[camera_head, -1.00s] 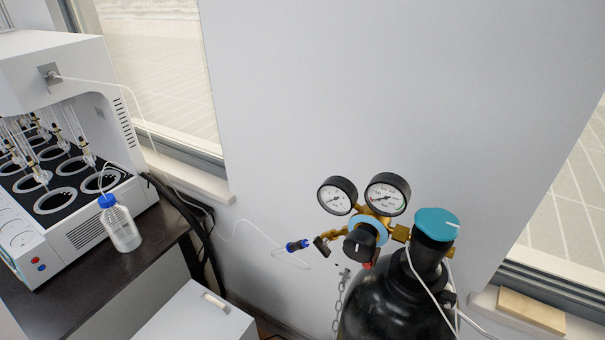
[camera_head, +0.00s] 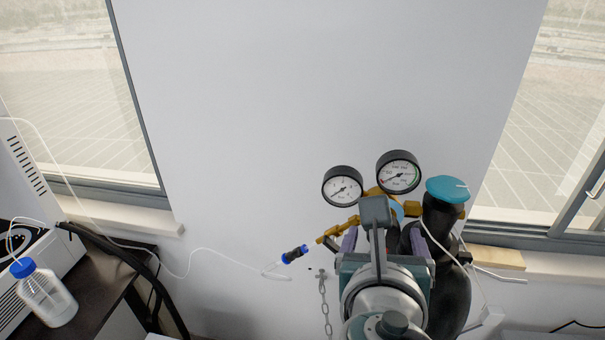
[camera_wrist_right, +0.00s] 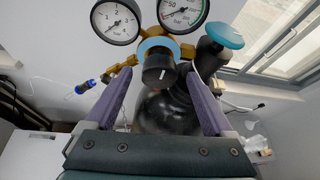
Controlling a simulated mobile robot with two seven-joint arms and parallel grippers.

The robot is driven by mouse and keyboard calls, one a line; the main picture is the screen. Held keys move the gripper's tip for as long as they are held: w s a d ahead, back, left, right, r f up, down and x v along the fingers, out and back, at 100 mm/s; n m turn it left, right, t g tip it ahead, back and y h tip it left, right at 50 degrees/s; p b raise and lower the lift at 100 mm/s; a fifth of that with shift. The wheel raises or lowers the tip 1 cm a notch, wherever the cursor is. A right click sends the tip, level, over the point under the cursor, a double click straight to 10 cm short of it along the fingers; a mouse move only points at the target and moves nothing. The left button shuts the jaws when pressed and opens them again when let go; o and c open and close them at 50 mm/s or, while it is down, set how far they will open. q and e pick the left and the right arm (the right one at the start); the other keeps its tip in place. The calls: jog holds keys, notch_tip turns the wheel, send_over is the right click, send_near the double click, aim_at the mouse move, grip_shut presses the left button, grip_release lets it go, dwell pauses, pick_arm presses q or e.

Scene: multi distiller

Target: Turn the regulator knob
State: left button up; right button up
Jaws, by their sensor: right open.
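The regulator knob (camera_wrist_right: 159,72) is black with a white mark and sits in front of a light-blue ring on the brass regulator, in the right wrist view. My right gripper (camera_wrist_right: 160,80) is open, its two purple fingers on either side of the knob with gaps between. In the head view my right gripper (camera_head: 383,236) covers the knob. Two round gauges (camera_head: 343,187) (camera_head: 398,172) stand above it. My left gripper is not in view.
A black gas cylinder (camera_head: 452,292) with a teal valve cap (camera_head: 447,189) stands right beside the regulator. A blue hose fitting (camera_head: 294,254) with a thin white tube is at left. A chain (camera_head: 323,300) hangs from the wall. A blue-capped bottle (camera_head: 45,295) stands far left.

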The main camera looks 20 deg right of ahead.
jog(key=shift+x, duration=1.25)
jog(key=c, duration=1.4)
